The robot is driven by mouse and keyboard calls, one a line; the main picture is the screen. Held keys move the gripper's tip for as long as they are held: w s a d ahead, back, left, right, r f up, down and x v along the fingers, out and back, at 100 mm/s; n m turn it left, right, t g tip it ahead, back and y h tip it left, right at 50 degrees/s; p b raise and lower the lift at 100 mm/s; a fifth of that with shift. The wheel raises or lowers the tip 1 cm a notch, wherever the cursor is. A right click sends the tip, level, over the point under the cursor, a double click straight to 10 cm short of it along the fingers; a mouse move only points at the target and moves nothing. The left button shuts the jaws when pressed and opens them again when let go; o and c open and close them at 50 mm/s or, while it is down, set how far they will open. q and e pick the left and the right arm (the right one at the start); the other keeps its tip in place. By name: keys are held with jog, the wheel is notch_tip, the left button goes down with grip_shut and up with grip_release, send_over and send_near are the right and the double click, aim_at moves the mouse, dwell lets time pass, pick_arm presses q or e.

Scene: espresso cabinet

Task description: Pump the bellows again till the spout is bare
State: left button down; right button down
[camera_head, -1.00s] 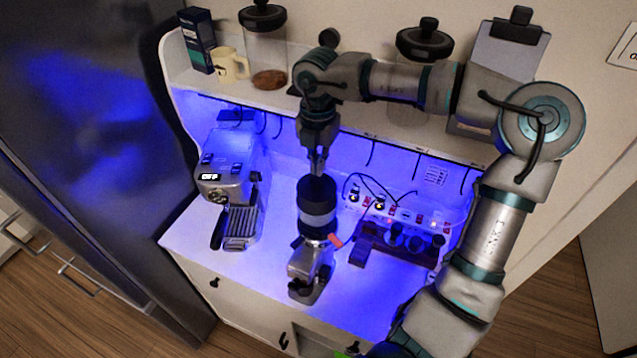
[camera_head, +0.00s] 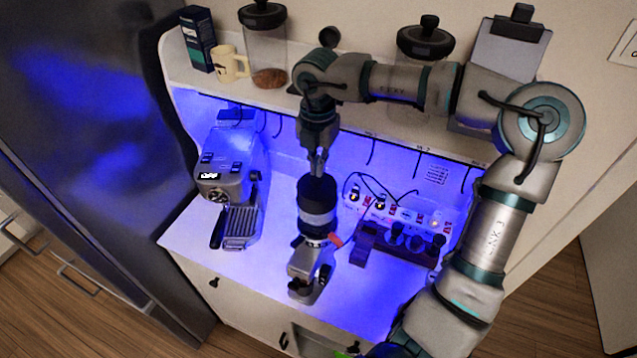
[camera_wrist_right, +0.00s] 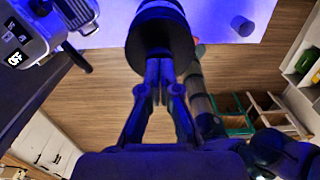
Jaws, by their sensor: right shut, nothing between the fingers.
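The grinder (camera_head: 308,266) stands on the cabinet counter, with the dark round bellows (camera_head: 318,192) on its top. My right gripper (camera_head: 318,165) points down from above, its shut fingertips at the top of the bellows with nothing between them. Contact or a small gap cannot be told apart. In the right wrist view, the shut fingers (camera_wrist_right: 160,88) reach toward the dark bellows (camera_wrist_right: 160,38). The spout is too small and dark to make out, so any grounds on it cannot be judged. My left gripper is out of view.
An espresso machine (camera_head: 228,180) stands left of the grinder. A dark rack of tools (camera_head: 400,242) and a power strip (camera_head: 395,208) are to its right. The shelf above holds a box (camera_head: 198,40), a mug (camera_head: 229,64) and jars. The counter front (camera_head: 365,300) is clear.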

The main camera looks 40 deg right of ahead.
aim_at(317, 178)
jog(key=shift+f, duration=0.25)
jog(key=shift+a+f+b, duration=0.25)
jog(key=shift+f+b, duration=0.1)
jog(key=shift+b, duration=0.15)
jog(key=shift+d+f+b, duration=0.15)
jog(key=shift+f+b, duration=0.2)
jog(key=shift+f, duration=0.4)
jog(key=shift+r, duration=0.1)
jog(key=shift+r+p, duration=2.3)
jog(key=shift+r, duration=1.2)
